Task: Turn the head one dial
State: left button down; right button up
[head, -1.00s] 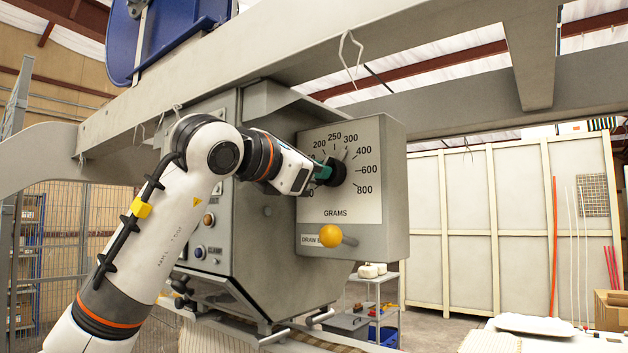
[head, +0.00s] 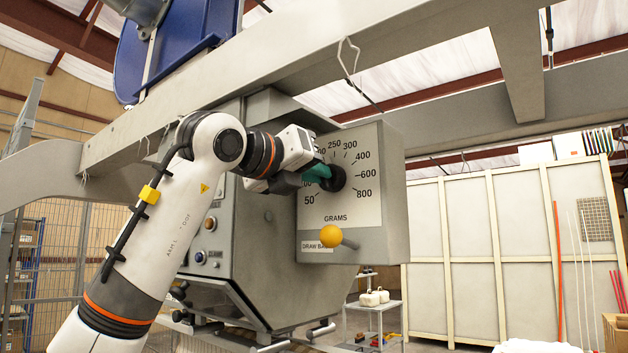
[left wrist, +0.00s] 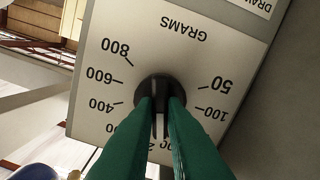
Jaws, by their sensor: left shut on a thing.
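The dial (head: 335,178) is a black round knob on a pale plate (head: 352,207) marked GRAMS, with numbers from 50 to 800 around it. The plate is on the front of a grey machine box. My left gripper (head: 325,176), with green fingers, is shut on the dial from the left. The left wrist view shows both green fingers on either side of the knob's raised black grip (left wrist: 160,122), with the numbers upside down. The fingers and arm hide some low and middle numbers and the pointer's exact setting. My right gripper is not in view.
A yellow ball-ended lever (head: 331,236) sticks out below the dial, near the DRAW BAR label. A grey beam (head: 300,65) crosses above, with a wire hook (head: 348,58) hanging from it. A pale panelled wall (head: 475,250) stands behind at right.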

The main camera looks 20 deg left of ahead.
pick_arm(q)
jog(key=shift+n+b, duration=0.35)
jog(key=shift+n, duration=0.65)
jog(key=shift+r, duration=0.1)
jog(key=c, duration=1.5)
grip_release()
jog(key=b+v, duration=0.4)
jog(key=v, duration=0.8)
